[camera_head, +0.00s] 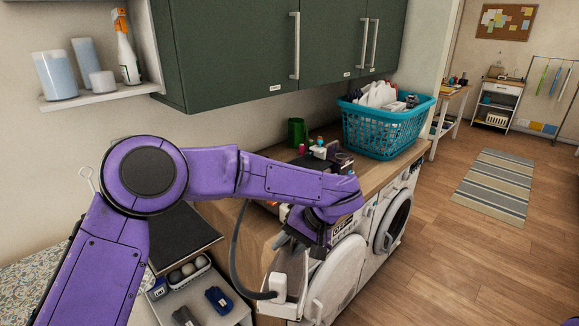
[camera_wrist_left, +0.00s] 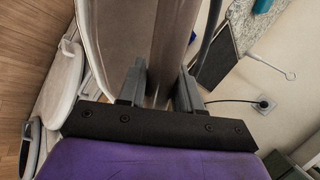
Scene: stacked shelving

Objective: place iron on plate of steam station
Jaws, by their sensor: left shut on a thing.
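My left gripper (camera_head: 305,235) is in front of the counter's edge, partly hidden by its own wrist. It is shut on the iron (camera_head: 287,285), a white body hanging low in front of the white machines, with a dark grey hose (camera_head: 234,250) looping to it. In the left wrist view the two fingers (camera_wrist_left: 158,95) close on a grey-brown smooth body, the iron (camera_wrist_left: 172,45), which fills the upper middle. The steam station and its plate cannot be made out clearly; my arm covers that part of the counter. My right gripper is not in view.
A wooden counter (camera_head: 388,167) runs over white front-loading machines (camera_head: 395,218). Dark green cabinets (camera_head: 235,50) hang above. A grey cart (camera_head: 205,285) with small items stands low left. Floor at right is open.

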